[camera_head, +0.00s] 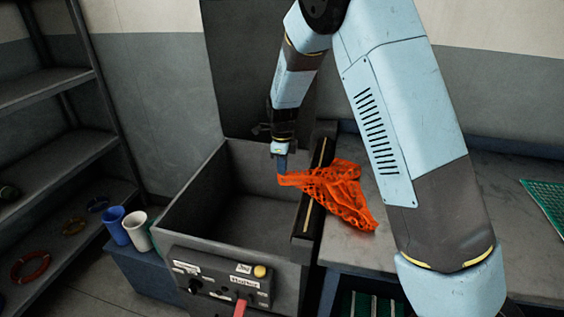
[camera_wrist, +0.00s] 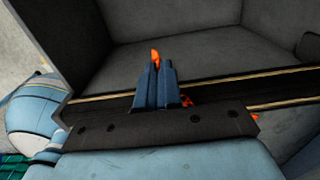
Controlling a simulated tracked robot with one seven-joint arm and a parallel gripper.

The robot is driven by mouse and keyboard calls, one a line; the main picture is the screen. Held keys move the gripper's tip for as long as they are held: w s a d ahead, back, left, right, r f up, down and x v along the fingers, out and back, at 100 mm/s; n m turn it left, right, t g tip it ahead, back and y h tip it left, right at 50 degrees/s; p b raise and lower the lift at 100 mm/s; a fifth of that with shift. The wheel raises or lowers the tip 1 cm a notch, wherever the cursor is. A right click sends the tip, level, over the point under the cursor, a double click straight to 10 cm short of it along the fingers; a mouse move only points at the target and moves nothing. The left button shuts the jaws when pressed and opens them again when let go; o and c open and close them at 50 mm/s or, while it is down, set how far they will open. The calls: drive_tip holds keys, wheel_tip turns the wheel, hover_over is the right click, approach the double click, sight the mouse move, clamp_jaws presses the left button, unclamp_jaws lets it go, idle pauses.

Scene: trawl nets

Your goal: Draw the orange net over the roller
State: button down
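The orange net (camera_head: 338,190) lies bunched on the grey table to the right of the open bin. One end of it stretches left across the roller (camera_head: 316,188), the dark bar with a pale stripe along the bin's right edge. My gripper (camera_head: 281,170) is over the bin's inside, just left of the roller, shut on that end. In the wrist view my gripper (camera_wrist: 156,70) has its blue fingers together, with a bit of orange net (camera_wrist: 155,57) showing at the tips. The roller (camera_wrist: 95,106) runs across behind the fingers. Most of the net is hidden there.
The grey bin (camera_head: 190,205) is open and looks empty. A blue cup (camera_head: 116,226) and a white cup (camera_head: 138,231) stand to the left. A green mat (camera_head: 546,203) lies on the table at right.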

wheel_tip(320, 180, down, 6)
drive_tip(key=shift+f, duration=0.2)
idle(0.5)
unclamp_jaws()
idle(1.2)
drive_tip(key=shift+r, duration=0.1)
drive_tip(key=shift+r, duration=2.65)
drive_tip(key=shift+r, duration=0.15)
